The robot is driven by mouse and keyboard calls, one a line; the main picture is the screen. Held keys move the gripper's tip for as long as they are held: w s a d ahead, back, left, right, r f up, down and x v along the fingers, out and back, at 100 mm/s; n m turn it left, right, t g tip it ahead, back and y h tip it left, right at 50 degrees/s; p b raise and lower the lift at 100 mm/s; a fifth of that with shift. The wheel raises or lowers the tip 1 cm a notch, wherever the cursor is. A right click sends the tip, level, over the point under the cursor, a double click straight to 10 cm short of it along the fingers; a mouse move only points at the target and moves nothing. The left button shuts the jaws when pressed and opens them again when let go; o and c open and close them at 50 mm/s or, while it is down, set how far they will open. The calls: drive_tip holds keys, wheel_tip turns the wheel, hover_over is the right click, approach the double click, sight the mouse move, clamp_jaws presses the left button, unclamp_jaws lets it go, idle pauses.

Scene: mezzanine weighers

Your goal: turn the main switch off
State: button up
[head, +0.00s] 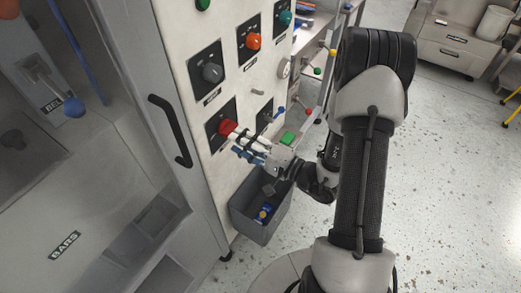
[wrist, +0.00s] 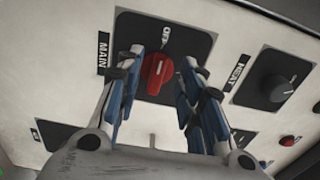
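The main switch is a red rotary knob (head: 225,127) on a black square plate on the cream panel. In the wrist view the red knob (wrist: 158,76) sits beside a "MAIN" label (wrist: 104,53), with "OFF" printed above it on the plate. A pale mark shows on the knob's face; its exact setting is hard to read. My gripper (head: 238,141) is at the knob, its blue-tipped fingers apart. In the wrist view the gripper (wrist: 163,84) has one finger on each side of the knob. A gap shows on the right; contact on the left is unclear.
A black "HEAT" knob (wrist: 279,88) is to the right in the wrist view. On the panel are a grey knob (head: 212,73), an orange-red knob (head: 253,41) and a teal knob (head: 285,18). A black door handle (head: 171,130) is left; a grey bin (head: 262,230) hangs below.

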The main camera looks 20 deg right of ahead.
drive_tip(key=v, duration=0.8)
drive_tip(key=shift+s+d, duration=0.2)
drive_tip(key=shift+s, duration=0.05)
drive_tip(key=s+a+r+n+g, duration=0.4)
drive_tip(key=s+a+n+g, duration=0.1)
drive_tip(key=s+a+g, duration=0.25)
drive_tip(key=s+a+r+n+g, duration=0.4)
drive_tip(key=s+a+n+g, duration=0.15)
drive_tip(key=a+g, duration=0.2)
drive_tip(key=s+d+r+t+h, duration=0.3)
drive_tip(key=d+r+t+h, duration=0.2)
drive_tip(key=d+r+h, duration=0.2)
drive_tip(key=d+h, duration=0.2)
drive_tip(key=h, duration=0.1)
drive_tip(key=shift+s+d+h, duration=0.2)
drive_tip(key=shift+s+h, duration=0.05)
drive_tip(key=shift+h, duration=0.05)
